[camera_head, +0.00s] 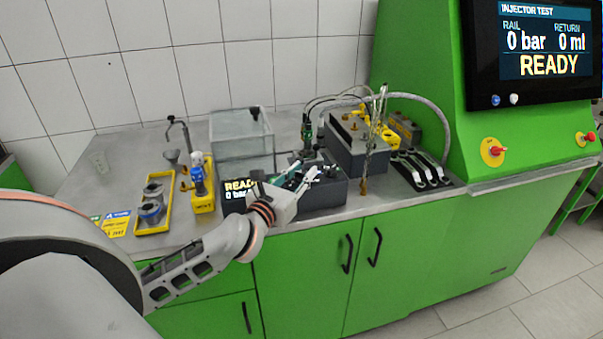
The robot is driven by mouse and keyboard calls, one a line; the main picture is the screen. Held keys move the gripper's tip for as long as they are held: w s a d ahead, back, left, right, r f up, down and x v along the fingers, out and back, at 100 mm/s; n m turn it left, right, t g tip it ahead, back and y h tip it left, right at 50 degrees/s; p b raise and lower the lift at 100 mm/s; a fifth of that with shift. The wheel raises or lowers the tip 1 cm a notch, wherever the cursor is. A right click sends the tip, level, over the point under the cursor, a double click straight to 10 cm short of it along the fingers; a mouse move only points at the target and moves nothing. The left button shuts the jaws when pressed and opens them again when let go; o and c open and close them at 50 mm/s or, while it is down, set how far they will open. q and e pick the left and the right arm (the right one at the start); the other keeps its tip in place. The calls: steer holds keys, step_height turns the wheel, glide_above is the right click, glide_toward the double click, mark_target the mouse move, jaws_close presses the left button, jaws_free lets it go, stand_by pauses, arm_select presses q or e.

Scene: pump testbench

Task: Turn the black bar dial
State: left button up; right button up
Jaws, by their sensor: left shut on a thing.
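My left gripper (312,175) reaches in from the left over the bench, its fingertips at the top of a dark grey box unit (325,196) near the bench's front edge. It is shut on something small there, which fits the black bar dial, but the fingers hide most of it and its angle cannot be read. My right gripper is not in view.
A glass tank (241,133) stands behind the gripper. A yellow tray with metal cups (153,205) and a yellow stand with a blue part (199,185) are at left. A grey block with cables (357,148) is at right. A large screen (540,45) reads READY.

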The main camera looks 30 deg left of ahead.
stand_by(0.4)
arm_select(q)
steer(key=o, duration=1.1)
steer(key=shift+w, duration=0.1)
steer(key=s, duration=0.8)
steer(key=s+d, duration=0.1)
steer(key=s, duration=0.3)
